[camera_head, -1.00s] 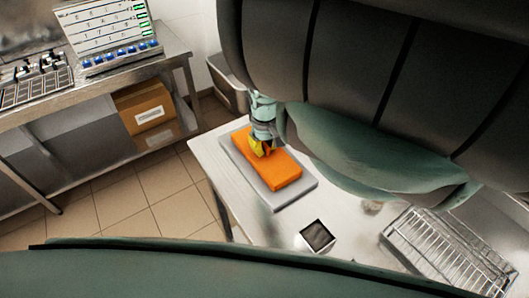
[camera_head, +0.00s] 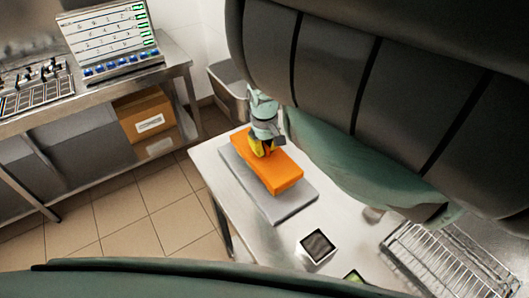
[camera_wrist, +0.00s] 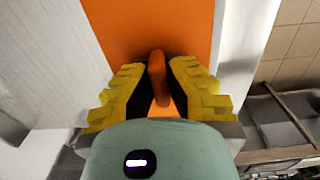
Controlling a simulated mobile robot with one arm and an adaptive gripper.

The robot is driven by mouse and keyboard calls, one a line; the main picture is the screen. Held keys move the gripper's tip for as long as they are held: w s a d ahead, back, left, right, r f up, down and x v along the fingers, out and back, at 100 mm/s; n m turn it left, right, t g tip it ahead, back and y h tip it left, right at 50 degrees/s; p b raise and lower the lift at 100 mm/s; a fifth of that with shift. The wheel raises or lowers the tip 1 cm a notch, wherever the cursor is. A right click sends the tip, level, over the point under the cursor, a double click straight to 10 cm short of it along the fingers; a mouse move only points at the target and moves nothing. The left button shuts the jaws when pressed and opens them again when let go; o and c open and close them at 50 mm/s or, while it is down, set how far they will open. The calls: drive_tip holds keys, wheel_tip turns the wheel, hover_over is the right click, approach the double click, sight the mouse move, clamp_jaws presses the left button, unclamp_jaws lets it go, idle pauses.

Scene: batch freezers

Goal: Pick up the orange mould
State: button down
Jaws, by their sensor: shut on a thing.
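The orange mould (camera_head: 279,175) is a thick flat block with an upright tab, over a grey slab (camera_head: 283,208) on the white-topped table. More of the slab shows below it, so the mould looks raised a little; the gap itself is hard to see. My gripper (camera_head: 262,150) has yellow fingers and is shut on the mould near its far left part. In the wrist view, the fingers (camera_wrist: 158,82) close on both sides of the tab, with the orange mould (camera_wrist: 150,25) beyond. Part of the mould is hidden by the gripper.
A small dark-topped square item (camera_head: 318,246) and a wire rack (camera_head: 450,262) are on the table to the right. A bin (camera_head: 230,92) stands behind the table. A steel bench with a cardboard box (camera_head: 146,113) on its lower shelf is at the left.

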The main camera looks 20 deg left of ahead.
drive_tip(key=s+d+p, duration=0.1)
drive_tip(key=s+p, duration=0.1)
drive_tip(key=s, duration=0.1)
drive_tip(key=s+d+p, duration=0.1)
drive_tip(key=s+p, duration=0.1)
drive_tip(key=s, duration=0.2)
drive_tip(key=s+d+r+p, duration=0.1)
drive_tip(key=s+p, duration=0.1)
drive_tip(key=s, duration=0.1)
drive_tip(key=shift+s+p, duration=0.3)
drive_tip(key=shift+p, duration=0.1)
drive_tip(key=s+p, duration=0.2)
drive_tip(key=shift+s+d+r+p, duration=0.15)
drive_tip(key=shift+s+d+p, duration=0.35)
drive_tip(key=shift+s+p, duration=0.2)
drive_tip(key=shift+s, duration=0.1)
drive_tip(key=shift+s+d+p, duration=0.15)
drive_tip(key=shift+s+p, duration=0.2)
drive_tip(key=shift+s, duration=0.15)
drive_tip(key=shift+r, duration=0.2)
drive_tip(key=shift+r+p, duration=1.7)
drive_tip(key=shift+p, duration=0.25)
wheel_tip(320, 180, up, 5)
drive_tip(key=p, duration=0.5)
